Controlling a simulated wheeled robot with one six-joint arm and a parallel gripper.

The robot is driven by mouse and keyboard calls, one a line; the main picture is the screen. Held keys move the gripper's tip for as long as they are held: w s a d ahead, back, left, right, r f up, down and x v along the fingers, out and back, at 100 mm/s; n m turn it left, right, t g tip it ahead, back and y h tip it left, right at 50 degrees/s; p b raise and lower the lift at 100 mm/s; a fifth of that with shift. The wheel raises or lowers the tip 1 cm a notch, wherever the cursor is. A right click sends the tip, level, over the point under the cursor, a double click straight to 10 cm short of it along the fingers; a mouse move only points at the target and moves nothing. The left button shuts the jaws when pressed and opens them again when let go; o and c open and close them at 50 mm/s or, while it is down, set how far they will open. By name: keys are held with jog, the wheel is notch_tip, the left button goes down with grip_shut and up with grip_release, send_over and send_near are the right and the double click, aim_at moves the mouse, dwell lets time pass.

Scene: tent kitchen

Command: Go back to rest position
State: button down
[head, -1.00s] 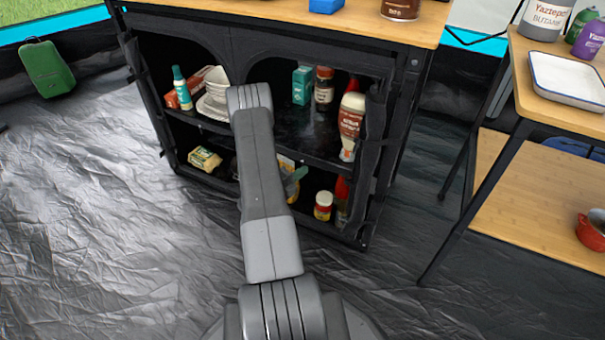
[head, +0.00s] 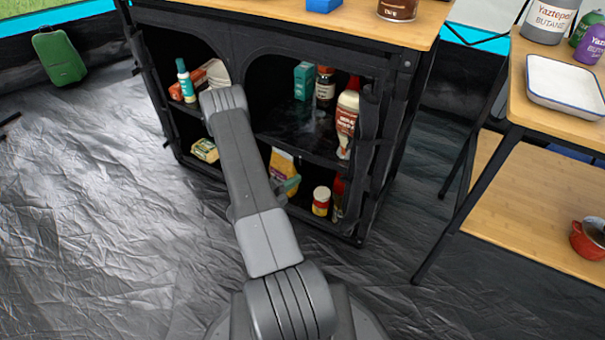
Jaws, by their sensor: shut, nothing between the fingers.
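My arm rises from the bottom centre of the head view and bends in front of the black cabinet (head: 240,42). Most of my gripper (head: 290,186) is hidden behind the arm.
A side table (head: 535,103) with a white tray (head: 566,84) stands at right.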

jog(key=shift+p+v, duration=0.35)
jog(key=shift+v, duration=1.4)
jog(key=shift+d, duration=0.1)
